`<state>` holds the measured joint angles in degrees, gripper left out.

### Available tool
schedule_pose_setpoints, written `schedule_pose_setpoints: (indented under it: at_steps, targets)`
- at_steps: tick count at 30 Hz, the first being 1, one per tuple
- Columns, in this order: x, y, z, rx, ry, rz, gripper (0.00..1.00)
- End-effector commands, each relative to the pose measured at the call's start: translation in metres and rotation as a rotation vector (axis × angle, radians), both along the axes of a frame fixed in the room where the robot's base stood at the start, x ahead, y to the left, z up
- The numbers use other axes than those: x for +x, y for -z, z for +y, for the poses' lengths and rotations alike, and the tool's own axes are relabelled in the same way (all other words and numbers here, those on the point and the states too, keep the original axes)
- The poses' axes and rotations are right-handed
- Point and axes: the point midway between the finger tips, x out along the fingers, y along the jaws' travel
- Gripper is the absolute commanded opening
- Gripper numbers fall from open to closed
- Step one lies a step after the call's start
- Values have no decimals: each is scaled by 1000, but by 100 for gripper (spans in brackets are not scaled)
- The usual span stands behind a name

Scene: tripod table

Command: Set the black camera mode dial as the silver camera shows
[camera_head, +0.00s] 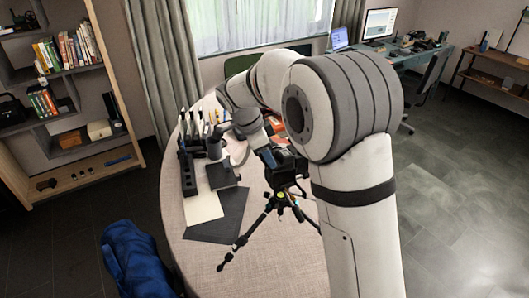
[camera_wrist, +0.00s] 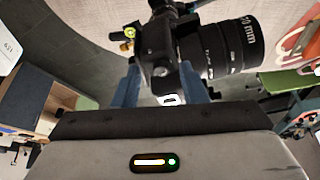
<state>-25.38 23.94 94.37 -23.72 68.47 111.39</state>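The black camera (camera_head: 283,168) stands on a black tripod (camera_head: 283,199) on the table, partly hidden by my arm. In the wrist view the black camera (camera_wrist: 156,48) is close in front, with its long lens (camera_wrist: 228,46) pointing right. My gripper (camera_wrist: 160,84) has its two blue fingers apart, one on each side of the camera body's near part. A small pale-marked part (camera_wrist: 170,99) shows low between the fingers. I cannot tell whether it is the mode dial, or whether the fingers touch the camera. I cannot make out the silver camera in either view.
The pale round-ended table (camera_head: 178,222) also holds a dark rack (camera_head: 187,172), a grey mug (camera_head: 214,149), a dark notebook (camera_head: 223,175) and a dark sheet (camera_head: 217,218). The near tabletop is mostly clear.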

Motion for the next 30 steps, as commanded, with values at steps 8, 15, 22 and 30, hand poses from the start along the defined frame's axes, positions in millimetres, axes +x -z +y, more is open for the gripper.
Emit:
schedule_pose_setpoints:
  at_steps: [8,15,22,30]
  targets:
    - [0,0,0,0,0,0,30]
    - [0,0,-1,0,1,1,10]
    - [0,0,10,0,0,1,0]
    - [0,3,-2,1,-38,1,0]
